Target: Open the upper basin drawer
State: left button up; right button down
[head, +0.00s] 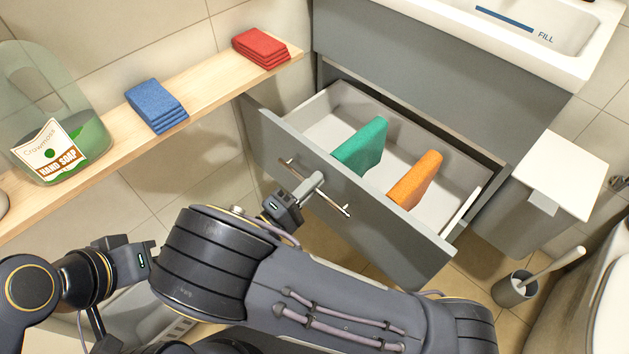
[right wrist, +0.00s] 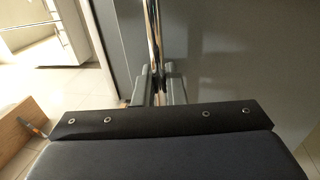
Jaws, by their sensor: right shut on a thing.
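A grey drawer (head: 345,195) below the basin is pulled well out, showing its pale inside. A green folded cloth (head: 361,146) and an orange folded cloth (head: 415,180) stand in it. Its metal bar handle (head: 331,202) is on the front face. My right gripper (head: 308,187) is shut on this handle; the handle also shows upright between its fingers in the right wrist view (right wrist: 154,40). My left gripper (head: 150,252) is at the lower left, away from the drawer; its fingers are too small to read.
A white basin (head: 560,60) tops the cabinet. A wooden shelf (head: 215,85) on the left holds a soap bottle (head: 55,120), blue cloths (head: 156,106) and red cloths (head: 260,47). A grey bin (head: 530,215) and a toilet brush holder (head: 514,289) stand right of the drawer.

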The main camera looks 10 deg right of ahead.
jog(key=c, duration=1.6)
grip_release()
jog(key=shift+o, duration=0.2)
jog(key=p+v, duration=0.1)
jog(key=v, duration=0.7)
jog(key=shift+p, duration=0.3)
